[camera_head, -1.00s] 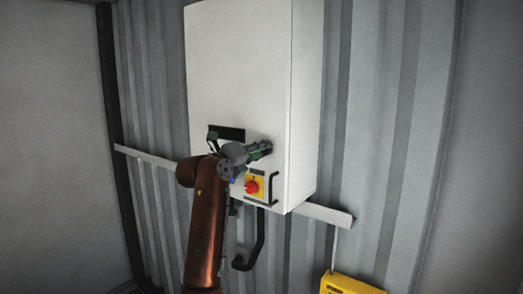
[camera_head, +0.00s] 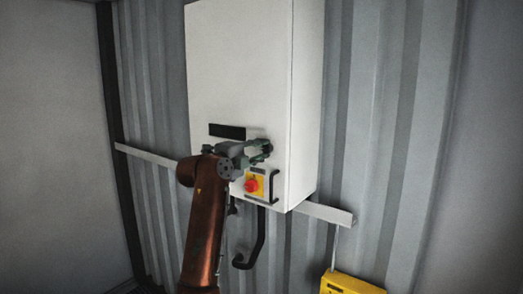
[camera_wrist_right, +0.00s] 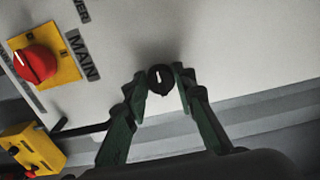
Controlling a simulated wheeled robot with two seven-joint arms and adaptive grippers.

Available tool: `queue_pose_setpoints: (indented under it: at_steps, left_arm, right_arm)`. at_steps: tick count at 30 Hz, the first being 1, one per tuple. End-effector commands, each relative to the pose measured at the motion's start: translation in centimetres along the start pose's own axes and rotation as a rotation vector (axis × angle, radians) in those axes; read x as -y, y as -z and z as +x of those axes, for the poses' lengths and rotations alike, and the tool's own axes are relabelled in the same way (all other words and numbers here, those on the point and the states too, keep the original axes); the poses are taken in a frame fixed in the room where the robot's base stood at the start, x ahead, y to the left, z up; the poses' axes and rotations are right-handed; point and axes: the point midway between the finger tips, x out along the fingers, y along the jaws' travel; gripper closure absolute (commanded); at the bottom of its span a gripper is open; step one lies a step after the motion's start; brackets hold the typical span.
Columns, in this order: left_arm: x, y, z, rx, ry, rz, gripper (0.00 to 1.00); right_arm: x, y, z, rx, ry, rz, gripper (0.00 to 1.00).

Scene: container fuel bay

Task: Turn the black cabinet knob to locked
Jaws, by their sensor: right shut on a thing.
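The small round black cabinet knob (camera_wrist_right: 160,78) is on the white cabinet face (camera_wrist_right: 215,45). A white mark on the knob runs almost straight up in the right wrist view. My right gripper (camera_wrist_right: 161,80) is shut on the knob, with one dark green finger on each side of it. In the head view my right gripper (camera_head: 262,150) is against the lower front of the white cabinet (camera_head: 240,70) and hides the knob. My left gripper is not in view.
A red rotary switch (camera_head: 251,185) on a yellow plate is just below my right gripper; it also shows beside the MAIN label in the right wrist view (camera_wrist_right: 35,62). A black hooked bar (camera_head: 258,240) hangs below the cabinet. A yellow box (camera_head: 350,285) is at lower right.

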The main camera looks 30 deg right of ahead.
Motion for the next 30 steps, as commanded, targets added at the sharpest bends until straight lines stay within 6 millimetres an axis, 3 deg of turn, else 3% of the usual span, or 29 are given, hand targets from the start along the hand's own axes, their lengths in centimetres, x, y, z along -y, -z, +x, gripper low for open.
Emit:
queue_pose_setpoints:
  at_steps: [14,15,23,30]
  left_arm:
    - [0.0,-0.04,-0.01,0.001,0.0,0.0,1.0]
    - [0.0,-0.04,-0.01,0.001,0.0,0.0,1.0]
    - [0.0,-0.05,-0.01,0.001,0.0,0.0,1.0]
    - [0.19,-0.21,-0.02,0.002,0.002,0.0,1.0]
  right_arm:
    - [0.37,0.07,-0.07,0.0,0.007,-0.013,1.0]
    - [0.38,0.07,-0.07,0.0,0.007,-0.013,0.75]
    - [0.23,0.04,-0.04,0.0,0.005,-0.013,0.58]
    - [0.12,0.0,-0.07,0.0,0.003,-0.014,0.58]
